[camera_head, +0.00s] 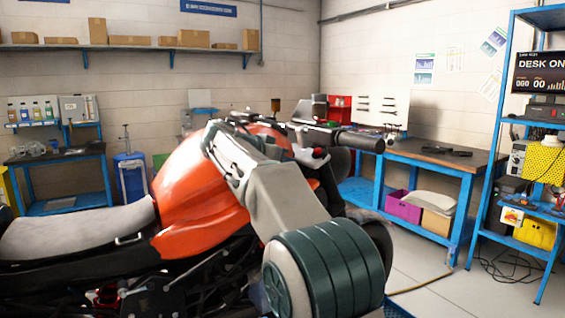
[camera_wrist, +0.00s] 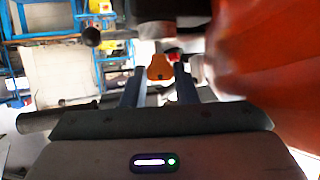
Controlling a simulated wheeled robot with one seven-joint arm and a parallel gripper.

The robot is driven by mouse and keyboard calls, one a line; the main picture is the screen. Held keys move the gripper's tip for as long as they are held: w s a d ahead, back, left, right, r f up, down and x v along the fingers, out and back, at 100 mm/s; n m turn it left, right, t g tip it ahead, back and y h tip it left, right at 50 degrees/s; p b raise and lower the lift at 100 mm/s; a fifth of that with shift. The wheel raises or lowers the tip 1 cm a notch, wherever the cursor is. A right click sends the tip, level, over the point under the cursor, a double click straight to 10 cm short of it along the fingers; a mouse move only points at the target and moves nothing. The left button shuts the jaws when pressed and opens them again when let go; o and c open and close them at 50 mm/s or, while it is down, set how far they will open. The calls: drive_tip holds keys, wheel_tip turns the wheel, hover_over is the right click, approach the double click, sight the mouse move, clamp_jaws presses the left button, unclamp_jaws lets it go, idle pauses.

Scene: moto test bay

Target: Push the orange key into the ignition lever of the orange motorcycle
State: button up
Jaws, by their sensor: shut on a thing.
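The orange motorcycle (camera_head: 205,185) fills the left and middle of the head view, with its tank also at the right of the wrist view (camera_wrist: 275,70). In the wrist view, the orange key (camera_wrist: 160,68) sits between the fingertips of my gripper (camera_wrist: 159,80), which is shut on it. Dark handlebar parts (camera_wrist: 172,30) lie just beyond the key. I cannot make out the ignition lever or whether the key touches it. In the head view my arm reaches over the tank to the handlebar area and hides the key.
The handlebar grip (camera_head: 360,141) sticks out to the right of my wrist. A workbench (camera_head: 440,158) stands behind the motorcycle, and a blue shelf rack (camera_head: 487,180) is at the right. Bare floor (camera_head: 420,265) lies between the motorcycle and the rack.

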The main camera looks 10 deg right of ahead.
drive_tip(key=shift+b, duration=0.45)
drive_tip(key=shift+s+d+f+n+t+y+b, duration=0.15)
drive_tip(key=shift+n+t+y+b, duration=0.45)
drive_tip(key=shift+b, duration=0.35)
drive_tip(key=shift+n+b, duration=0.3)
drive_tip(key=shift+n, duration=0.1)
drive_tip(key=shift+r+t+y, duration=0.2)
drive_tip(key=shift+t+y, duration=0.1)
drive_tip(key=shift+b, duration=0.4)
idle(0.8)
drive_tip(key=shift+f+b, duration=0.75)
drive_tip(key=shift+b, duration=0.2)
idle(0.5)
drive_tip(key=shift+r, duration=0.2)
idle(0.4)
drive_tip(key=shift+r+p, duration=0.6)
drive_tip(key=shift+p, duration=0.05)
